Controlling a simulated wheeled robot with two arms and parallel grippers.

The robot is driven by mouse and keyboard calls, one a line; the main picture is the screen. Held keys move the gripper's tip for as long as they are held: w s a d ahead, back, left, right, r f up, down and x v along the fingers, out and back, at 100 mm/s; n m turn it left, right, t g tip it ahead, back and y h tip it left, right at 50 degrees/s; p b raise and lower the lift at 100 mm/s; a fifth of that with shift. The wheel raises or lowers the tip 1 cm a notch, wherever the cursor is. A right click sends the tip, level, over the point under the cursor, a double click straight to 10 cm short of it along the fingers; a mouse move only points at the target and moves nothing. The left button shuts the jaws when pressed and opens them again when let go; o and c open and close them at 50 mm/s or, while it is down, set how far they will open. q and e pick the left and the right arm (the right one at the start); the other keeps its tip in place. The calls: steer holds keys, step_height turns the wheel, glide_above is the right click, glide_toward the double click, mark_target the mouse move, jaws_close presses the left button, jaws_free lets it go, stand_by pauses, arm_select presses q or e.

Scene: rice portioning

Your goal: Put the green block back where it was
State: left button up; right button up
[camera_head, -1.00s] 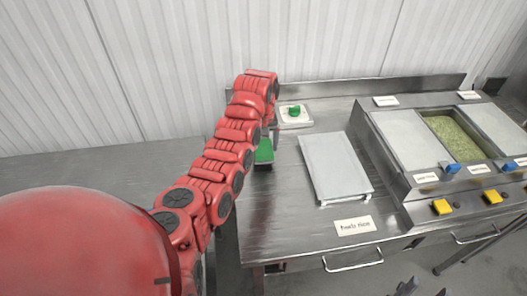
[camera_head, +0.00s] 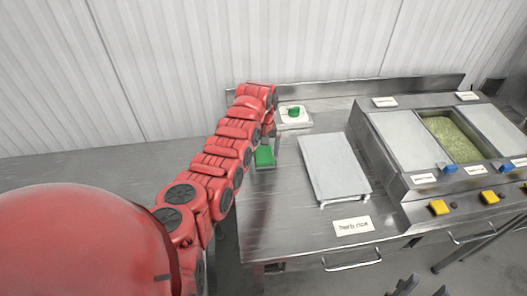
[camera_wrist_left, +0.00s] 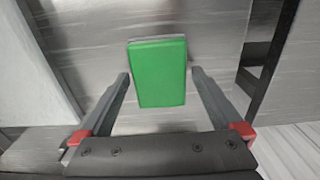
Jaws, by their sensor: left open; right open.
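The green block (camera_head: 264,156) stands at the left edge of the steel counter (camera_head: 285,210), partly hidden by my left arm in the head view. In the left wrist view the green block (camera_wrist_left: 160,75) shows as a green rectangle with a thin grey edge at its far end. My left gripper (camera_wrist_left: 160,78) is open, with one finger on each side of the block and a gap to both. The left gripper (camera_head: 268,138) is mostly hidden by its own arm in the head view. My right gripper (camera_head: 422,287) is open at the bottom edge, only its dark fingertips showing.
A white plate with a green round piece (camera_head: 294,112) sits behind the block. A pale tray (camera_head: 333,168) lies to its right, with a label (camera_head: 353,226) in front. Further right is a bin of greenish grain (camera_head: 452,137). A corrugated wall (camera_head: 180,60) is behind.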

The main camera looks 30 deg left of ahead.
mark_target(264, 153)
arm_select(q)
steer(key=shift+r, duration=0.5)
step_height(264, 153, up, 5)
steer(key=b, duration=0.2)
steer(key=shift+w+b, duration=0.1)
steer(key=shift+b, duration=0.2)
step_height(264, 153, up, 6)
steer(key=shift+r, duration=0.2)
